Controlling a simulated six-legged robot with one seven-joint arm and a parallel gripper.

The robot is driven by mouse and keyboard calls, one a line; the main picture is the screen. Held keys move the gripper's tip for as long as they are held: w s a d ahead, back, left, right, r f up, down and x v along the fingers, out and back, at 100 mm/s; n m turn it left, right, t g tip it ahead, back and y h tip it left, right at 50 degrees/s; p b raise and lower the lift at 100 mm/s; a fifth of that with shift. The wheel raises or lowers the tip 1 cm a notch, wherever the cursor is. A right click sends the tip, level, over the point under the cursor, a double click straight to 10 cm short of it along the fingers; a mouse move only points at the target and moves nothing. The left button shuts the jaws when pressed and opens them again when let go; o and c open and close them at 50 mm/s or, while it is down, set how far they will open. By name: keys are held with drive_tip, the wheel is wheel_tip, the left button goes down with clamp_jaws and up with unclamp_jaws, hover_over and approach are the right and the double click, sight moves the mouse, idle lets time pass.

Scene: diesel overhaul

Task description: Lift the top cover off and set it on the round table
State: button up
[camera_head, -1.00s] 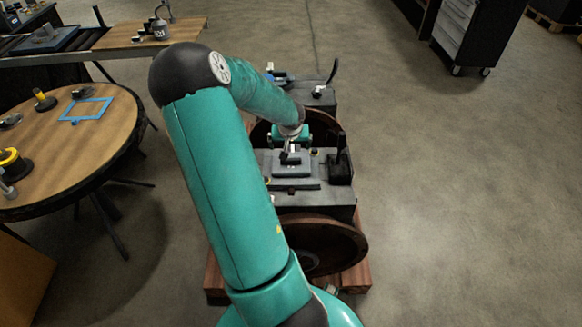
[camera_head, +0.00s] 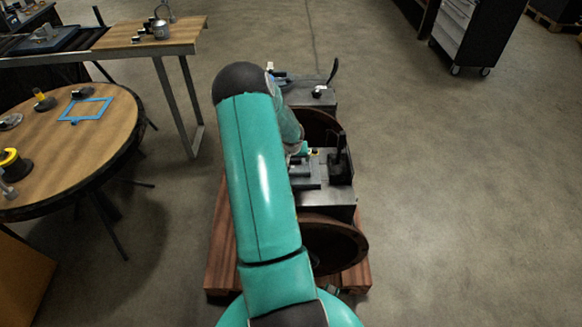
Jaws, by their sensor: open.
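The top cover (camera_head: 309,184), a dark grey plate with a raised middle, lies on top of the engine (camera_head: 342,200). Its left part is hidden behind my arm. My gripper (camera_head: 299,158) is just above the far left side of the cover, mostly hidden by my arm; only a bit of its edge shows. It is open, and I cannot tell whether it touches the cover. The round table (camera_head: 105,160) stands at the left with a wooden top.
On the round table are a blue frame (camera_head: 86,110), a yellow-and-black part (camera_head: 12,163) and several small parts near the left edge. The table's front right area is bare. A workbench (camera_head: 135,38) stands behind it, and a tool cabinet (camera_head: 465,35) at the back right.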

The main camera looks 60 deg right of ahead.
drive_tip(key=shift+w+d+f, duration=0.1)
drive_tip(key=shift+d+f, duration=0.05)
drive_tip(key=shift+f, duration=0.15)
drive_tip(key=shift+r, duration=0.1)
drive_tip(key=c, duration=1.3)
drive_tip(key=shift+o, duration=0.2)
drive_tip(key=shift+r, duration=0.55)
wheel_tip(320, 180, up, 2)
drive_tip(key=shift+w+r, duration=0.15)
drive_tip(key=shift+r, duration=0.1)
drive_tip(key=w+a+r, duration=0.5)
drive_tip(key=a+r, duration=0.6)
drive_tip(key=a, duration=0.2)
drive_tip(key=shift+r, duration=0.25)
